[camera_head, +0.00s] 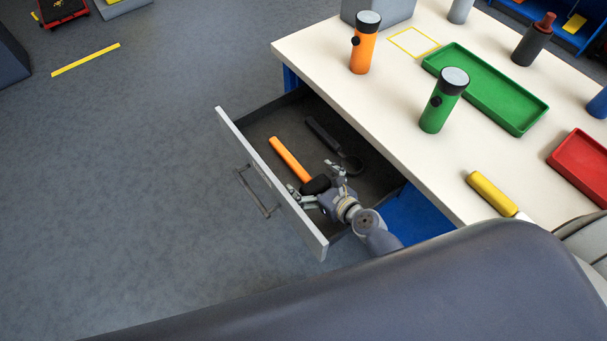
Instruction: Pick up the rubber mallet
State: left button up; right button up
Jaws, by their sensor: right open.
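The rubber mallet (287,156) lies in the open drawer (263,138), with an orange handle and a black head. Its handle points to the upper left and its head is at the lower right, partly hidden by my right gripper. My right gripper (313,181) reaches into the drawer with its fingers spread on either side of the mallet's head. I cannot tell whether a finger touches the head. My left gripper is not in view.
A black spoon-like tool (328,138) lies beside the mallet in the drawer. The white worktop (402,113) above holds an orange flashlight (363,47), a green flashlight (441,103), a green tray (490,88), a red tray (583,166) and a yellow-handled tool (492,194). The floor at left is mostly clear.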

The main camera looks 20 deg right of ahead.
jog(key=shift+x, duration=1.1)
jog(key=c, duration=1.5)
jog(key=shift+s, duration=0.1)
